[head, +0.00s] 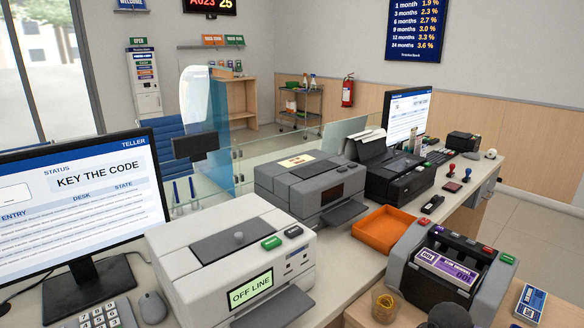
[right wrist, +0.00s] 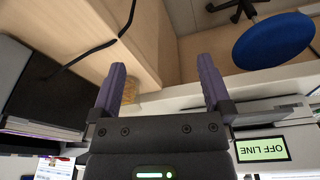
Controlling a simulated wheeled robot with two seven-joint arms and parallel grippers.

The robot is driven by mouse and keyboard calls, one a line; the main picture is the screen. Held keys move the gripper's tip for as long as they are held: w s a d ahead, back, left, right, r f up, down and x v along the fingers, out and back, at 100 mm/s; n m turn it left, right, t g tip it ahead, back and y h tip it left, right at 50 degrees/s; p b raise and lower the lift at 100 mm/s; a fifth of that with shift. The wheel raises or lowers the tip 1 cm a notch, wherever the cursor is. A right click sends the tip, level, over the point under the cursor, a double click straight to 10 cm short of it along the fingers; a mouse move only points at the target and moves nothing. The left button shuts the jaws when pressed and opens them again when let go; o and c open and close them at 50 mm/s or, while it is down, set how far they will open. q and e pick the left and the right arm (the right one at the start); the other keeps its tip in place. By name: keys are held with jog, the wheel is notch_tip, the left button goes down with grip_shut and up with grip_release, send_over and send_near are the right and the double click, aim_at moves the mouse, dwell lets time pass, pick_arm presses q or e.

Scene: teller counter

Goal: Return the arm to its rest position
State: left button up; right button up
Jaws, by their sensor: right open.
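My right gripper (right wrist: 160,80) shows in the right wrist view. Its two purple fingers are wide apart, with nothing held between them. It is over or beside the counter edge; its exact height cannot be told. A dark rounded shape at the bottom edge of the head view (head: 450,315) may be part of my right arm. My left gripper is in neither view.
A white machine reading OFF LINE (head: 240,262) stands on the counter, also in the right wrist view (right wrist: 262,148). A banknote counter (head: 450,262), an orange tray (head: 384,230) and a small cup (head: 385,305) stand to its right. A blue stool seat (right wrist: 275,40) is on the floor.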

jog(key=s+a+f+m+h, duration=0.1)
jog(key=s+f+m, duration=0.1)
jog(key=s+f, duration=1.7)
jog(key=s+a+f, duration=0.2)
jog(key=s+f, duration=0.1)
jog(key=s, duration=0.8)
jog(key=s+a+f+g, duration=0.1)
jog(key=s+f, duration=0.3)
jog(key=s, duration=0.6)
jog(key=shift+s+a+f+m+g, duration=0.3)
jog(key=shift+s+a, duration=0.1)
